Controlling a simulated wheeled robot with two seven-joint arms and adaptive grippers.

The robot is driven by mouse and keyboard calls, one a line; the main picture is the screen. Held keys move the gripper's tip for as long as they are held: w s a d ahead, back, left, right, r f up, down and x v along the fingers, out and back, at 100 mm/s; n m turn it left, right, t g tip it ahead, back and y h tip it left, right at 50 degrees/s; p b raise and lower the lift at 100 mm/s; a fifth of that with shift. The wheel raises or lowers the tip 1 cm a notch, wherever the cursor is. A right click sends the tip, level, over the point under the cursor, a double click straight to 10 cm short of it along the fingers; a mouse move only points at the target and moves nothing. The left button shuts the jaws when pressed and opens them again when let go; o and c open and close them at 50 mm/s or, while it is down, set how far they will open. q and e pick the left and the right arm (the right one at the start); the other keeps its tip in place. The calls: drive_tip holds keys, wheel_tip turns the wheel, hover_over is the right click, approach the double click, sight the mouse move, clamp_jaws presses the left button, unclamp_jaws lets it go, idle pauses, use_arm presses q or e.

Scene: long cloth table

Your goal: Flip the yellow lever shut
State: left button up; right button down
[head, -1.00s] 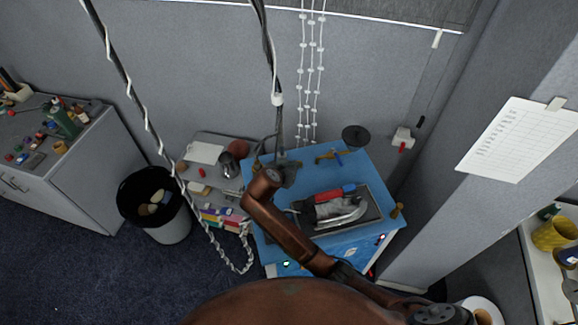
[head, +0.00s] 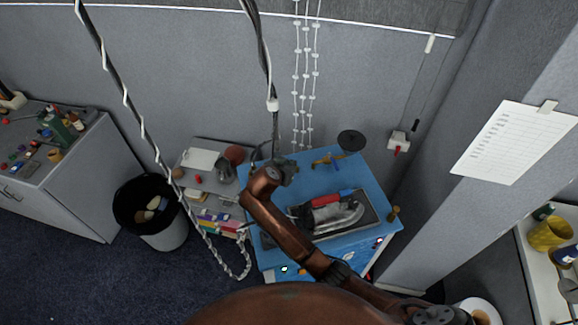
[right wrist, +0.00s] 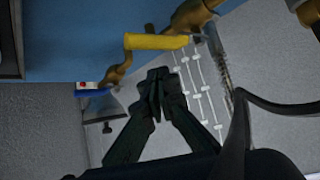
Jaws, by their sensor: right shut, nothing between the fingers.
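The yellow lever (right wrist: 155,42) shows in the right wrist view as a short yellow bar. It lies crosswise between brass-coloured fittings (right wrist: 192,16). In the head view the brass fitting (head: 325,161) stands on the far part of the blue tabletop, and the lever itself is too small to make out. My right gripper (right wrist: 158,76) is shut and empty. Its fingertips are just below the yellow bar in the wrist picture; I cannot tell whether they touch it. In the head view my right gripper (head: 287,168) is left of the brass fitting. My left gripper is out of view.
An iron-like object (head: 338,218) sits on a dark tray on the blue table (head: 370,180), beside my right arm. A black disc (head: 351,140) stands at the back. Hanging cables (head: 270,90) come down close to my gripper. A bin (head: 150,210) stands at left.

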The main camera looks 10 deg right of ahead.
use_arm(q)
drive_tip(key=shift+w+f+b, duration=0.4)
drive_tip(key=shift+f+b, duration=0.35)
drive_tip(key=shift+b, duration=0.4)
use_arm(e)
drive_tip(key=s+a+r, duration=0.2)
drive_tip(key=a+r, duration=0.3)
drive_tip(key=r, duration=0.2)
drive_tip(key=shift+a+r, duration=0.2)
drive_tip(key=shift+a, duration=0.2)
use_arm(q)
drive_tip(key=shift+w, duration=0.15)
use_arm(e)
drive_tip(key=shift+s+f, duration=0.1)
